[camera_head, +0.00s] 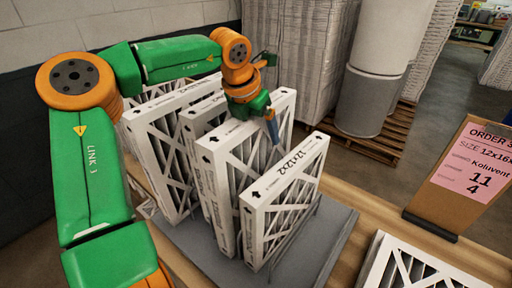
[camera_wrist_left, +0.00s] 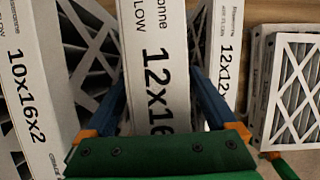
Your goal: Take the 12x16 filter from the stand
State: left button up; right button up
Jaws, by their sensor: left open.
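A white pleated filter (camera_head: 226,138) stands upright in the grey stand (camera_head: 328,250), just behind the front filter. Its top edge in the left wrist view reads "12x16" (camera_wrist_left: 158,85); the rest is hidden by my gripper. My left gripper (camera_head: 268,122) is open at this filter's top edge, near its far end. In the left wrist view its blue fingers (camera_wrist_left: 160,104) lie on either side of that edge. The front filter reads "12x12x2" (camera_head: 285,205). A "10x16x2" filter (camera_wrist_left: 32,90) stands to the left. An orange and green part, perhaps my right gripper (camera_wrist_left: 279,162), shows at lower right.
An order card (camera_head: 468,178) reading "12x16" stands on the wooden table (camera_head: 380,212) at the right. Another filter (camera_head: 415,268) lies at the front right.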

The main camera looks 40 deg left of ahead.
pick_arm(q)
jog(key=shift+s, duration=0.3)
jog(key=shift+w+f, duration=0.15)
jog(key=shift+f, duration=0.05)
grip_shut()
dwell(0.4)
